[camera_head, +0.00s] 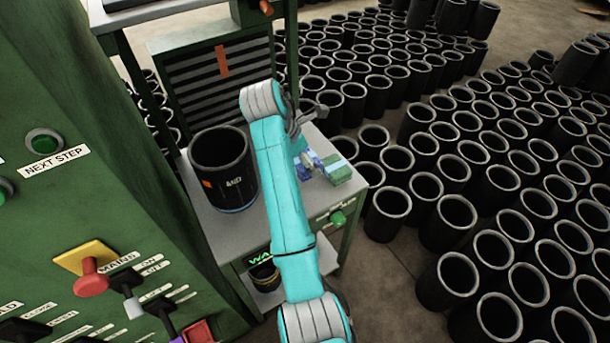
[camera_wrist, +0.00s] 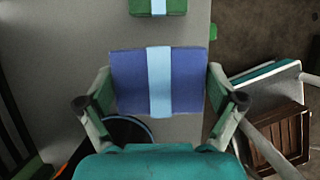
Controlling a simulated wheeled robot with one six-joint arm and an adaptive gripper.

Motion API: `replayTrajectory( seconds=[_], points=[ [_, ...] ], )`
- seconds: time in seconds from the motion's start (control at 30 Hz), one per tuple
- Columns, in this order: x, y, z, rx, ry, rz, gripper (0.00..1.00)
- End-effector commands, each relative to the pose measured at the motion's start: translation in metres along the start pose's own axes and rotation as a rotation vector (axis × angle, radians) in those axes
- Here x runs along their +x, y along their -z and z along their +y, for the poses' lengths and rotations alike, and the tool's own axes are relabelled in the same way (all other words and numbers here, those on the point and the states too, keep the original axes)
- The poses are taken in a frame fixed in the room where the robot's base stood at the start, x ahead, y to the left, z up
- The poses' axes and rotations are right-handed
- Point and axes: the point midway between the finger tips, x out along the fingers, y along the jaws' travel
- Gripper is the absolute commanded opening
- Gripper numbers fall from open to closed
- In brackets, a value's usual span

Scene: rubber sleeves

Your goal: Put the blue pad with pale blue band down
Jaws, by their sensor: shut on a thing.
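The blue pad with a pale blue band (camera_wrist: 186,82) is between the two fingers of my gripper (camera_wrist: 160,90) in the wrist view, which are shut on its left and right sides. In the head view the blue pad (camera_head: 303,172) shows in part beside my turquoise arm, over the grey table top (camera_head: 228,222). Whether it touches the table top is hard to tell. My gripper's fingers are mostly hidden by my arm in the head view.
A green pad with a pale blue band (camera_head: 338,172) lies at the table's right edge, close to the blue pad; it also shows in the wrist view (camera_wrist: 174,7). A large black sleeve (camera_head: 222,165) stands on the table's left. Many black sleeves (camera_head: 425,190) crowd the floor to the right.

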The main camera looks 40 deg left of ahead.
Motion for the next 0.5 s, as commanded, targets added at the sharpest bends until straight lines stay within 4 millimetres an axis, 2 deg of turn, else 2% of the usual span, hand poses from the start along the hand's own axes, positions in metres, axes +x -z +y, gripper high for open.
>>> replayTrajectory(
  seconds=[0.3,0.5],
  points=[
    [0.040,0.017,-0.001,-0.001,0.002,0.002,0.55],
    [0.056,0.024,-0.001,-0.001,0.003,0.001,0.55]
  ],
)
